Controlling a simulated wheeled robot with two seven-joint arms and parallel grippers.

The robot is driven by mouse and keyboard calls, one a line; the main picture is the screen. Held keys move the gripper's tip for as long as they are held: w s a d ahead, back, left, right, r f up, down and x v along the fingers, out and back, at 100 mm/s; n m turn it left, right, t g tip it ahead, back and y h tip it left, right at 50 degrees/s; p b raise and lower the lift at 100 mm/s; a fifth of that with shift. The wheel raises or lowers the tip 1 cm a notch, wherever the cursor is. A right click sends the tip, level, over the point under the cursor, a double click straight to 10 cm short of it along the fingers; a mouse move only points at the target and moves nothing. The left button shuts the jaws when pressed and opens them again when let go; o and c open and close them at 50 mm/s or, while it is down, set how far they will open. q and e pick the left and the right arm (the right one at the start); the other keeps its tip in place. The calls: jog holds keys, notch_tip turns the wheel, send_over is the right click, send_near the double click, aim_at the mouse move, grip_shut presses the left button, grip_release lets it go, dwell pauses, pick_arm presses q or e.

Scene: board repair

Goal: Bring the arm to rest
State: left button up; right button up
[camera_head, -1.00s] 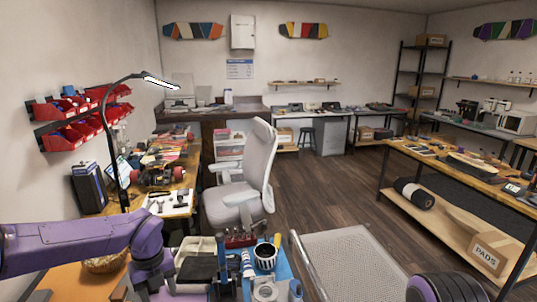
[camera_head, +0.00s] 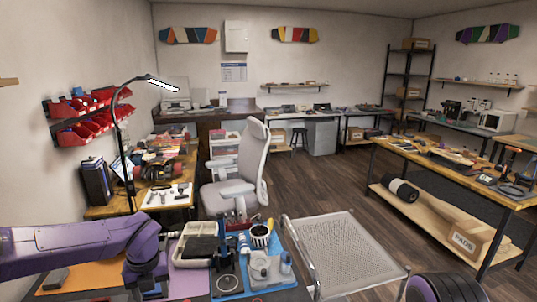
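My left arm (camera_head: 70,247), purple, comes in from the left edge and bends down at its wrist (camera_head: 146,256) over the near workbench. The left gripper lies at or below the lower picture edge, and its fingers cannot be made out. A purple and black part of my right arm (camera_head: 445,288) shows at the bottom right corner. My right gripper is out of view. I see nothing held.
A grey chair (camera_head: 255,160) and a metal mesh cart (camera_head: 345,255) stand beyond. Open floor (camera_head: 325,185) lies behind the cart.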

pick_arm(q)
jog(key=s+a+f+m+t+y+b, duration=0.1)
jog(key=s+f+m+t+y+b, duration=0.15)
jog(key=f+m, duration=0.65)
jog(key=s+a+f+m+t+y+b, duration=0.1)
jog(key=s+a+f+m+t+y, duration=0.2)
jog(key=f+m, duration=0.55)
jog(key=s+f+m+g+h+b, duration=0.1)
jog(key=s+f+m+b, duration=0.1)
jog(key=s+f+m, duration=0.3)
jog(key=s+d+f+m+g+h+b, duration=0.1)
jog(key=s+f+m, duration=0.5)
jog(key=s, duration=0.7)
jog(key=s+d+f+m+g+h+b, duration=0.1)
jog(key=s+f+m+b, duration=0.2)
jog(key=s+f+m, duration=0.2)
jog(key=s+f, duration=0.2)
jog(key=s, duration=0.2)
jog(key=shift+d, duration=0.25)
pick_arm(e)
notch_tip(320, 180, down, 10)
jog(key=shift+w, duration=0.2)
